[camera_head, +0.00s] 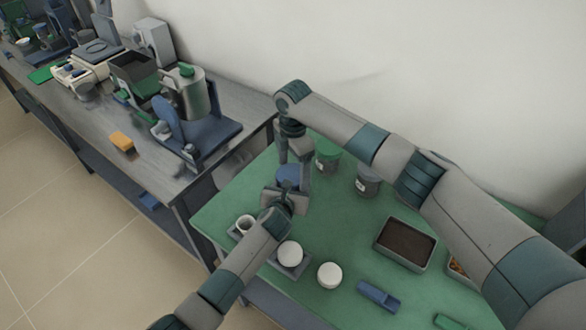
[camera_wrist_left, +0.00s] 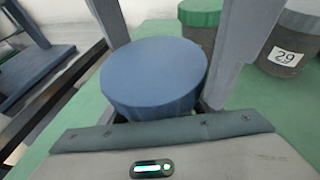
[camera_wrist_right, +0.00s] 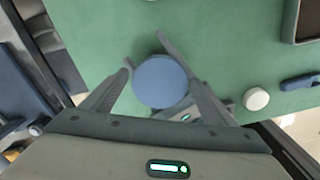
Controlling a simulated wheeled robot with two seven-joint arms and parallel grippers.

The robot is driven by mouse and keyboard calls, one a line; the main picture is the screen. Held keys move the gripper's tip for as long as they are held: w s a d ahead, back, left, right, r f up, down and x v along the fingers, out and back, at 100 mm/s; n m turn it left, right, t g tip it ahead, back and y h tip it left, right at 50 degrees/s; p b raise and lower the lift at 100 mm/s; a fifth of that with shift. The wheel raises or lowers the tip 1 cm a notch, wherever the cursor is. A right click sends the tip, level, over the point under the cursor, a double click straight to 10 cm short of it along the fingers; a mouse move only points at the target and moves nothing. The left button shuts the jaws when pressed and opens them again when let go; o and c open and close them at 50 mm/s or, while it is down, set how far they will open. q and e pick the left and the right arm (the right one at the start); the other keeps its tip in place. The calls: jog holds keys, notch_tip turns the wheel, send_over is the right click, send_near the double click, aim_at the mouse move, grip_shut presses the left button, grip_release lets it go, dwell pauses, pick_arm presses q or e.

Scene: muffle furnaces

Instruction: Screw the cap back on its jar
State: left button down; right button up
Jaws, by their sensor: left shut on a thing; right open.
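A round blue cap (camera_head: 288,173) is seen from the side in the head view and from above in the left wrist view (camera_wrist_left: 153,72) and right wrist view (camera_wrist_right: 160,80). The jar body under it is mostly hidden, so I cannot tell how the cap is seated. My left gripper (camera_head: 286,190) is shut on the jar just below the cap. My right gripper (camera_head: 294,168) is above it, pointing down, open, with one finger on each side of the cap. I cannot tell whether its fingers touch the cap.
A green-lidded jar (camera_head: 328,153) and a grey jar (camera_head: 368,181) labelled 29 stand behind. White round pieces (camera_head: 329,275), a blue piece (camera_head: 378,295) and a dark-filled tray (camera_head: 405,244) are on the green table (camera_head: 345,228). A grey bench (camera_head: 95,130) with equipment stands left.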

jog(key=shift+s+a+r, duration=0.1)
jog(key=shift+r, duration=2.05)
jog(key=shift+c, duration=0.2)
jog(key=r+n, duration=0.2)
jog(key=shift+a+n, duration=0.3)
jog(key=shift+n, duration=0.1)
jog(key=shift+s+r+n, duration=0.1)
jog(key=shift+r+n, duration=0.4)
jog(key=shift+n, duration=0.4)
jog(key=shift+f, duration=4.05)
